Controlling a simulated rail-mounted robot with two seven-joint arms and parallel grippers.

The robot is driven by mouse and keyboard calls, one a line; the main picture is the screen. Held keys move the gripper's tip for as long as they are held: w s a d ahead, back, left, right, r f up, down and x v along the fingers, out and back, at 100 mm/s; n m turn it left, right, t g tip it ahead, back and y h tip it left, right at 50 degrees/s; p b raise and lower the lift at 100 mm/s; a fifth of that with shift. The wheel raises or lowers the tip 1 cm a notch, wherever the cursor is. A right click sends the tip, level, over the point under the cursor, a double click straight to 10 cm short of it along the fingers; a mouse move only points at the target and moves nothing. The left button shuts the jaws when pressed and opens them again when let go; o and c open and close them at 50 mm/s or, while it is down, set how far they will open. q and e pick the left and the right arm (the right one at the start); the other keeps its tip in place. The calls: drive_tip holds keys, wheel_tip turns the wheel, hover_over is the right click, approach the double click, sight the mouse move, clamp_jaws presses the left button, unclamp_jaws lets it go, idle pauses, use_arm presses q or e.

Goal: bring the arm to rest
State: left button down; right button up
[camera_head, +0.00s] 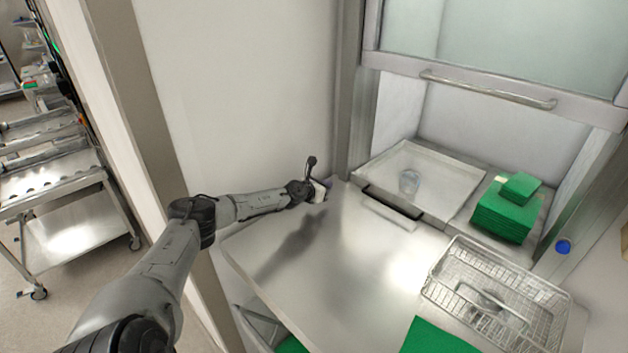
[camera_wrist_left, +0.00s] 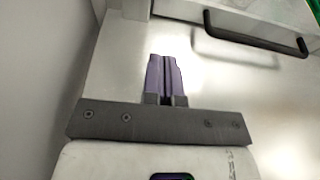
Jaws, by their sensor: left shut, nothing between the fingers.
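My left arm reaches in from the left in the head view. Its gripper (camera_head: 325,186) is over the back left part of the steel table, close to the pale wall. In the left wrist view the two purple fingers of the left gripper (camera_wrist_left: 165,62) lie side by side, shut with nothing between them. The black handle (camera_head: 392,201) of the tray is to the right of the gripper and apart from it; it also shows in the left wrist view (camera_wrist_left: 255,40). My right gripper is not in view.
A tray (camera_head: 455,212) with a clear cup (camera_head: 409,182) sits in the open pass-through under a raised glass door with a bar handle (camera_head: 487,90). Green stacked cloths (camera_head: 506,212) and a wire basket (camera_head: 432,290) are at right. The table's middle (camera_head: 340,270) is clear. A steel cart (camera_head: 75,225) stands at far left.

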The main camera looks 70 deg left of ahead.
use_arm(q)
drive_tip(key=shift+s+d+r, duration=0.1)
drive_tip(key=shift+s+d, duration=0.05)
drive_tip(key=shift+s, duration=0.1)
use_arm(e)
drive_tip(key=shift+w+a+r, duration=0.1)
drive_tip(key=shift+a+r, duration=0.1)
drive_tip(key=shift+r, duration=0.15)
